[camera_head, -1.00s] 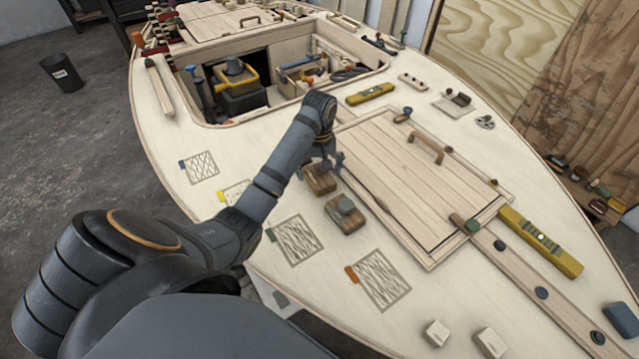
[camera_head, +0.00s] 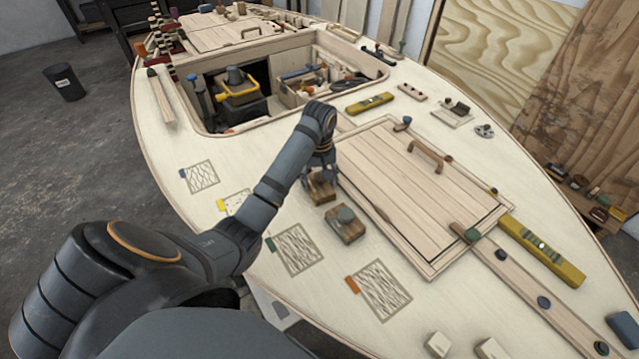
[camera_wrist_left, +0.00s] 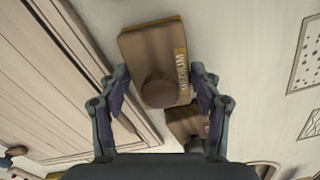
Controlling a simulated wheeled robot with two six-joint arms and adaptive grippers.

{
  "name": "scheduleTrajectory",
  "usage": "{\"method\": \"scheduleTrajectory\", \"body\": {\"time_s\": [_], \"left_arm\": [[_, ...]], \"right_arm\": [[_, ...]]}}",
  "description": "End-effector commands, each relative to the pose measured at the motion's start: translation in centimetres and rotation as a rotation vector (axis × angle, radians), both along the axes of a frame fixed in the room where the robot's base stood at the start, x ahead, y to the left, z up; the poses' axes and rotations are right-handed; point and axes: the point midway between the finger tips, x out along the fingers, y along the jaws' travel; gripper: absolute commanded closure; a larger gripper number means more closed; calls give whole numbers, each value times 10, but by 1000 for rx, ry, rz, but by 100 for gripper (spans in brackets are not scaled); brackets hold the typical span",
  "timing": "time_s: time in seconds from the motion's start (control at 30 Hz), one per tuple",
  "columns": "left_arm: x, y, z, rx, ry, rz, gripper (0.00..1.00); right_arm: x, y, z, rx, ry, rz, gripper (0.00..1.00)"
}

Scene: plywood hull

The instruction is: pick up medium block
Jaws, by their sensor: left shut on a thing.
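The medium block (camera_wrist_left: 152,48) is brown with a round knob on top and a yellowish strip reading "MEDIUM" along one side in the left wrist view. In the head view the medium block (camera_head: 318,192) shows partly behind my gripper, on the pale deck. My left gripper (camera_head: 321,178) points down over it and is shut on it. In the left wrist view the fingers of my left gripper (camera_wrist_left: 158,98) stand on both sides of the knob. A second brown block with a grey-green knob (camera_head: 345,226) lies just in front. My right gripper is not in view.
The hatch cover with a wooden handle (camera_head: 425,158) lies right of the blocks. Patterned squares with coloured tabs (camera_head: 296,247) mark the deck in front and to the left. An open cockpit with tools (camera_head: 240,88) lies behind. A yellow level (camera_head: 541,250) rests at right.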

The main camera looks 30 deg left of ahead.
Motion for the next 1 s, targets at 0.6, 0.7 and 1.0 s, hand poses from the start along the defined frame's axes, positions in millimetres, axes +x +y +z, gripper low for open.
{"method": "scheduleTrajectory", "body": {"time_s": [0.6, 0.7, 1.0], "left_arm": [[-77, 15, 106, 11, 4, -5, 81], [-100, 19, 112, 12, 2, -6, 81], [-133, 24, 128, 6, -1, -2, 81]], "right_arm": [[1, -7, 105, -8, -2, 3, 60], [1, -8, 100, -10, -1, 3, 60], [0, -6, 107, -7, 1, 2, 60]]}}
